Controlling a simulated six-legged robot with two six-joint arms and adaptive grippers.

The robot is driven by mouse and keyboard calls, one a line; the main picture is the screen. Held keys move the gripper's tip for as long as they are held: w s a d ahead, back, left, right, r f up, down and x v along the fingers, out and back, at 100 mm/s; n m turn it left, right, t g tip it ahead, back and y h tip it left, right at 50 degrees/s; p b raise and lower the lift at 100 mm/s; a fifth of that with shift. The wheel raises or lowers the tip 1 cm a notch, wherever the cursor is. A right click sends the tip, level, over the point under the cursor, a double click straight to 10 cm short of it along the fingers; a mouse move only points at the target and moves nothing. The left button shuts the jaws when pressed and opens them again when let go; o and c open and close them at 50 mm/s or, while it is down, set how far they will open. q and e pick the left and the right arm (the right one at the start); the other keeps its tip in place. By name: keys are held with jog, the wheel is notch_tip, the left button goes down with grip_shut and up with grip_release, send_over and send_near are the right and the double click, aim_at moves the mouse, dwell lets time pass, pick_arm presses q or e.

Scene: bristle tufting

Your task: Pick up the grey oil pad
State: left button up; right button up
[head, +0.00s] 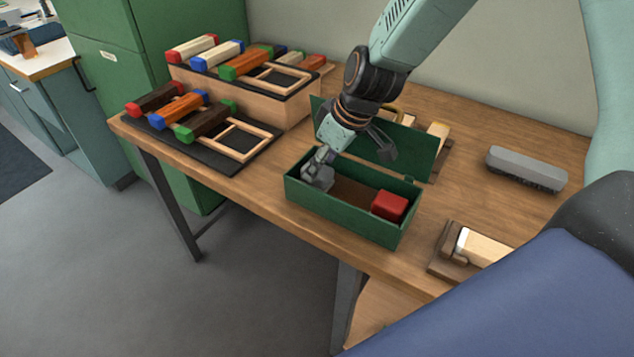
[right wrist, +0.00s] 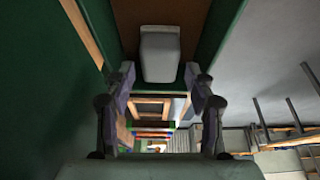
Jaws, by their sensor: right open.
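The grey oil pad (head: 318,180) sits inside the left end of the green open box (head: 345,218) on the table. In the right wrist view the pad (right wrist: 160,54) is a pale grey block on the brown box floor. My right gripper (right wrist: 160,80) is open, one finger on each side of the view, with the pad between and just beyond the fingertips. In the head view the right gripper (head: 322,158) reaches down into the box at the pad and partly hides it. I cannot tell whether the fingers touch it. My left gripper is not in view.
A red block (head: 389,205) lies in the box's right end, and the green lid (head: 400,150) stands open behind. A grey brush (head: 525,168) and a wooden holder (head: 455,260) are to the right. Coloured bars lie on racks (head: 240,105) at left.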

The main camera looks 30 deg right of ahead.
jog(key=shift+b+x, duration=1.05)
jog(key=shift+x, duration=0.6)
jog(key=shift+c, duration=0.2)
jog(key=c, duration=0.9)
